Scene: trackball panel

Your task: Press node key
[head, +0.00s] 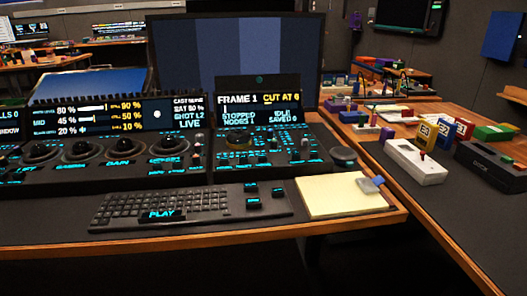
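The dark control panel (262,158) stands on the desk, with many small cyan-lit keys. Its right section has a screen (258,107) reading "FRAME 1", "CUT AT 6", "STOPPED", "IDLE", "NODES 1" and "SAVED 0". The key labels below that screen are too small to read, so I cannot tell which is the node key. Several trackballs (118,149) sit in the left section. A few separate lit keys (253,204) lie right of the keyboard. Neither of my grippers is in view.
A black keyboard (165,206) with a "PLAY" label lies in front of the panel. A yellow notepad (342,195) lies at the desk's right front. A large monitor (237,52) stands behind. A side table at right holds a white box (415,161) and several coloured blocks.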

